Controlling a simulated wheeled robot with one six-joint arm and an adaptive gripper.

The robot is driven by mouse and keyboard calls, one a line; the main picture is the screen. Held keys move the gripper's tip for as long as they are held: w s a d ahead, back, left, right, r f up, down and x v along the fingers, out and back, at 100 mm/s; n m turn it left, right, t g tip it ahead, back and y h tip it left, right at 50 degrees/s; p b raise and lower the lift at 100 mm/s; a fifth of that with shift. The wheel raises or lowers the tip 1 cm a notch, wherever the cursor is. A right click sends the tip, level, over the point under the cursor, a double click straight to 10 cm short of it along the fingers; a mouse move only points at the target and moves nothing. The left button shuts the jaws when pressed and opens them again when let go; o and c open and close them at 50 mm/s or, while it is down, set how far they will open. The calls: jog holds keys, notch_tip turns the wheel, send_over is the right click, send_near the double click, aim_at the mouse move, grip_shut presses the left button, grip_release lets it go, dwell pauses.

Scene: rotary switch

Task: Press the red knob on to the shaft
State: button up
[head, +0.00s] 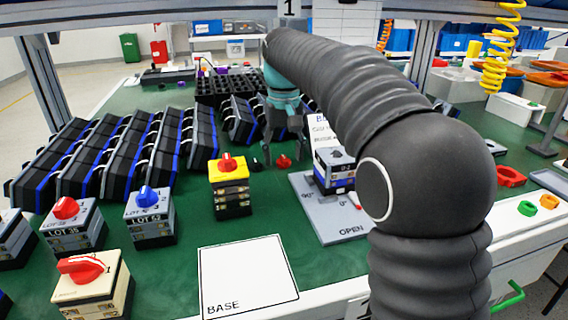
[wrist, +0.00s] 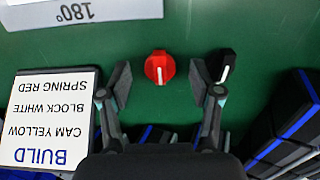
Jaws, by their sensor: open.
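A loose red knob (head: 284,161) with a white pointer line lies on the green bench; in the wrist view the red knob (wrist: 159,67) sits between my open fingertips, touching neither. My gripper (head: 283,153) is open and empty, pointing down over it; it also shows in the wrist view (wrist: 159,80). A black knob (wrist: 221,63) lies just outside the right fingertip in that view. A switch block (head: 333,168) with a grey and blue label stands on the grey angle plate (head: 322,222); I cannot make out a shaft on it.
A BUILD card (wrist: 45,118) reads cam yellow, block white, spring red. Several switch blocks with knobs stand at left, including one with a yellow top (head: 228,172). A white BASE sheet (head: 248,277) lies empty in front. Black and blue bins (head: 120,150) line the back left.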

jog(key=shift+f, duration=0.2)
jog(key=c, duration=0.9)
jog(key=shift+r, duration=0.15)
